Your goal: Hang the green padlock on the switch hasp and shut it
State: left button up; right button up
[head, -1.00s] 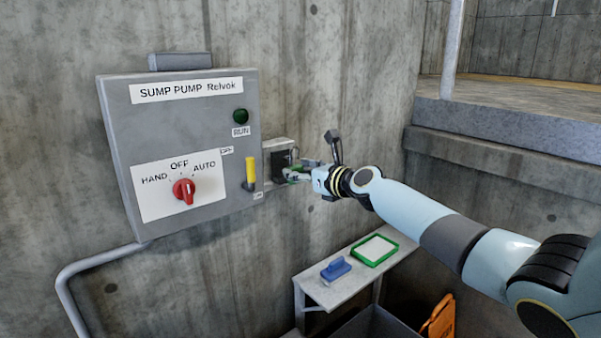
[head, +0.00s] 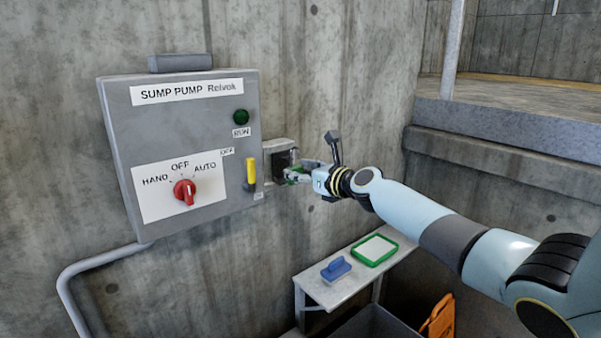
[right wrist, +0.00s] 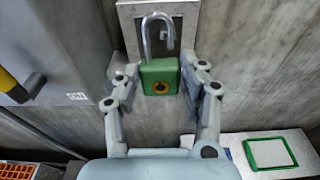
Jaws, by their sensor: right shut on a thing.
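The green padlock (right wrist: 159,76) is upright between the two fingers of my right gripper (right wrist: 158,88) in the right wrist view. The gripper is shut on its body. Its steel shackle (right wrist: 147,38) stands raised and open, with one leg's end clear above the body. The shackle is in front of or at the grey plate with a dark slot (right wrist: 186,12), which looks like the hasp; I cannot tell if it passes through the slot. In the head view my right gripper (head: 300,174) is beside this plate (head: 280,147), and the padlock is mostly hidden. My left gripper is out of view.
The grey pump box (head: 180,125) is left of the plate, with a red knob (head: 184,192) and a yellow lever handle (head: 250,170). A shelf (head: 335,290) below holds a blue object (head: 336,268) and a green-framed tray (head: 375,250). Concrete wall lies behind.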

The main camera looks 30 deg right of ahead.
aim_at(290, 167)
jog(key=shift+r, duration=0.1)
jog(key=shift+w+a+b, duration=0.2)
jog(key=shift+w+b, duration=0.7)
jog(key=shift+w, duration=1.2)
dwell(0.4)
jog(key=shift+f, duration=0.25)
dwell(0.4)
jog(key=o, duration=1.1)
jog(key=shift+c, duration=0.2)
jog(key=shift+c, duration=0.2)
jog(key=shift+s+d+r+p, duration=0.1)
jog(key=shift+s+r+p, duration=0.05)
jog(key=shift+s+p, duration=0.4)
jog(key=shift+s+d+r+p, duration=0.1)
jog(key=shift+s+p, duration=0.3)
jog(key=shift+s, duration=0.25)
jog(key=shift+s+d+r+p, duration=0.15)
jog(key=shift+s+p, duration=0.55)
jog(key=shift+s, duration=0.5)
jog(key=shift+s+a+r+p, duration=0.15)
jog(key=shift+s+p, duration=0.5)
jog(key=shift+s, duration=0.5)
jog(key=shift+d, duration=0.1)
